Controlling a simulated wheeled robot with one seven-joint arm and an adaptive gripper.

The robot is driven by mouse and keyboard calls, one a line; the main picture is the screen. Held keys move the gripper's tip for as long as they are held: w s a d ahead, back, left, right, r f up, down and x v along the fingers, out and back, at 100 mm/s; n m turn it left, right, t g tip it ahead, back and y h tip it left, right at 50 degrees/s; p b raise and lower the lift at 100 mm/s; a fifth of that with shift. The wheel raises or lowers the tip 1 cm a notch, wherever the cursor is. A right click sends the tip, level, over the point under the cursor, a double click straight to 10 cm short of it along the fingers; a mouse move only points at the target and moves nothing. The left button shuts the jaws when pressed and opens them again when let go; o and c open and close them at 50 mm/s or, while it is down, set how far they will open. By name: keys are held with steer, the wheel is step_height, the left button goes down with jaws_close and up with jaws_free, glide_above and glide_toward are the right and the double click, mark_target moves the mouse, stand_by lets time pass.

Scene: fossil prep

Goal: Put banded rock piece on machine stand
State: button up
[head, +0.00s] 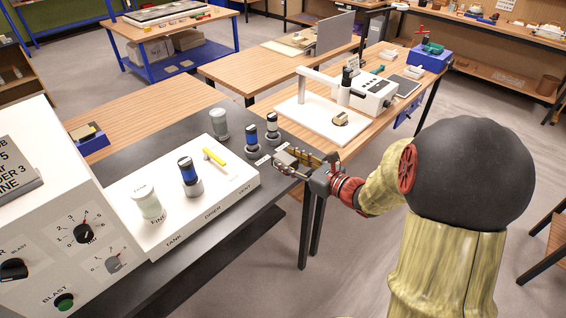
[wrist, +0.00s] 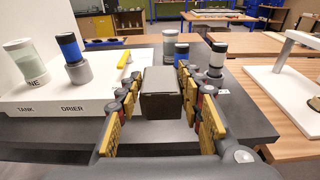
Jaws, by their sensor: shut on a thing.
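My gripper (head: 303,163) is shut on a dark brown, block-shaped rock piece (wrist: 161,92), held between its yellow-padded fingers. The piece also shows at the fingertips in the head view (head: 285,159). No bands can be made out on it. The gripper is at the right end of the dark bench, beyond the white tank-and-drier box. The machine stand (head: 303,118), a white base with an upright and arm, is on the wooden table behind and to the right, apart from the gripper. A small tan and dark piece (head: 341,119) lies on the stand; it shows at the right edge in the wrist view (wrist: 314,103).
The white box (head: 217,187) carries a yellow handle (head: 214,157). A white control unit (head: 374,93) stands by the machine stand.

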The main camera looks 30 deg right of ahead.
steer(key=w+d+f, duration=0.2)
steer(key=w+f, duration=0.1)
steer(key=w+d+f+b, duration=0.1)
steer(key=w+f, duration=0.2)
steer(key=w, duration=0.1)
steer(key=w+d+f+b, duration=0.1)
steer(key=w+d+f, duration=0.1)
steer(key=w, duration=0.1)
steer(key=shift+w+d+f, duration=0.3)
steer(key=shift+d+f, duration=0.05)
steer(key=shift+f, duration=0.05)
steer(key=shift+w+d+f+b, duration=0.1)
steer(key=shift+w+f+b, duration=0.05)
steer(key=shift+f+b, duration=0.55)
steer(key=shift+f, duration=1)
steer(key=shift+f, duration=0.2)
steer(key=o, duration=1.4)
steer(key=shift+o, duration=0.2)
